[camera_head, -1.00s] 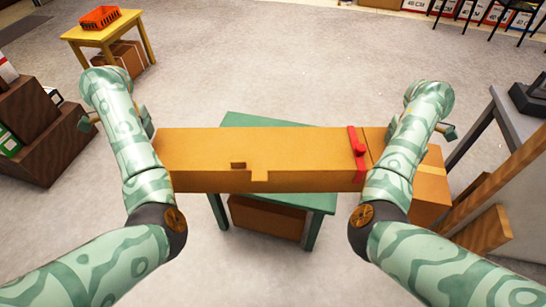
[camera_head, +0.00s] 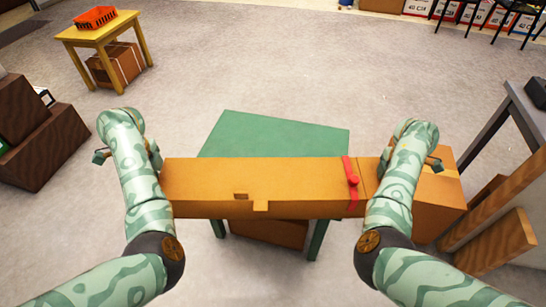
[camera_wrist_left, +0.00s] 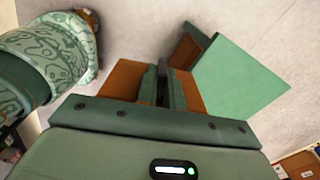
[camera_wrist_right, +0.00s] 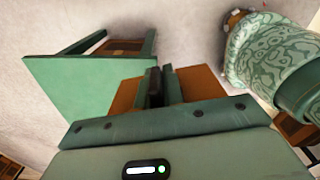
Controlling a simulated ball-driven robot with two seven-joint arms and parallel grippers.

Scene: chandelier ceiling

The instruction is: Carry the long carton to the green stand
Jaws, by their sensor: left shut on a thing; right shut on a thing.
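The long orange-brown carton (camera_head: 300,180) lies level across the head view, with a red strap and knob (camera_head: 352,180) near its right end. My left gripper (camera_head: 157,158) is shut on its left end; the fingers also show in the left wrist view (camera_wrist_left: 165,84). My right gripper (camera_head: 384,162) is shut on its right end; its fingers show in the right wrist view (camera_wrist_right: 158,86). The green stand (camera_head: 275,135) is a low table. Its top shows beyond the carton, which covers its near edge. The carton's exact height above the stand cannot be told.
A brown box (camera_head: 268,232) sits under the stand. Another cardboard box (camera_head: 440,200) stands right of it. A yellow table (camera_head: 98,33) with an orange crate (camera_head: 95,17) is at the far left. Dark brown boxes (camera_head: 45,145) stand left, a grey table (camera_head: 500,110) right. The floor beyond the stand is clear.

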